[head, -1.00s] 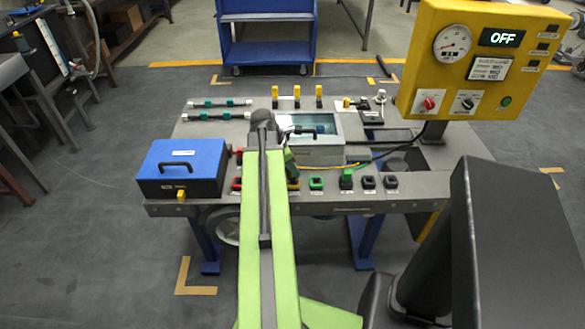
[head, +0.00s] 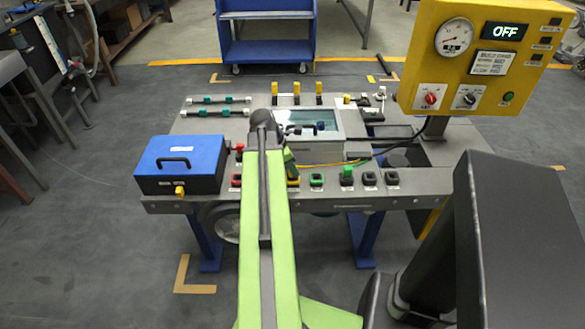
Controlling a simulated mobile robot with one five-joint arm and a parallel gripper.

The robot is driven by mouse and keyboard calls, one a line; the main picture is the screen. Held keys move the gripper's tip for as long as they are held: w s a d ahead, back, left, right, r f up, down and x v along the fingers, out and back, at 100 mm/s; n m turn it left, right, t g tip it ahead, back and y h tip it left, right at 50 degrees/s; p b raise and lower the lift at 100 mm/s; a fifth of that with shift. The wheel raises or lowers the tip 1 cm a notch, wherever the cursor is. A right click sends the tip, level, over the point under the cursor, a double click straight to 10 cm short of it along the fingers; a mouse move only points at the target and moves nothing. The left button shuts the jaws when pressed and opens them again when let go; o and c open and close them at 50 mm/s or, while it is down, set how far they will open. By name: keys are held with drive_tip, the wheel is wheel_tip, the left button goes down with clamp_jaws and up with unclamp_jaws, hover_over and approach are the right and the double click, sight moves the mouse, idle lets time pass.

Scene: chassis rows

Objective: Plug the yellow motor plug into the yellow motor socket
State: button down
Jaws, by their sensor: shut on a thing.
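My green arm reaches over the front of the bench, and my gripper (head: 291,172) is at its far end, pointing down and partly hidden by the arm. It is shut on the yellow motor plug, which is mostly hidden; a yellow cable (head: 345,164) runs right from there. The yellow motor socket (head: 294,183) is in the front row, directly below my gripper, between a red socket and an empty green socket. I cannot tell whether plug and socket touch.
A blue box (head: 180,160) is at the bench's left end. A yellow control panel (head: 478,55) reading OFF stands at the right. A glass-topped housing (head: 318,148) lies behind the row.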

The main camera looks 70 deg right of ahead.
drive_tip(key=shift+f+b, duration=0.3)
drive_tip(key=shift+f, duration=0.1)
drive_tip(key=c, duration=1.2)
unclamp_jaws()
drive_tip(key=shift+r, duration=0.1)
drive_tip(key=shift+o, duration=0.2)
drive_tip(key=p+v, duration=1.6)
drive_tip(key=v, duration=0.1)
drive_tip(key=shift+a+r, duration=0.15)
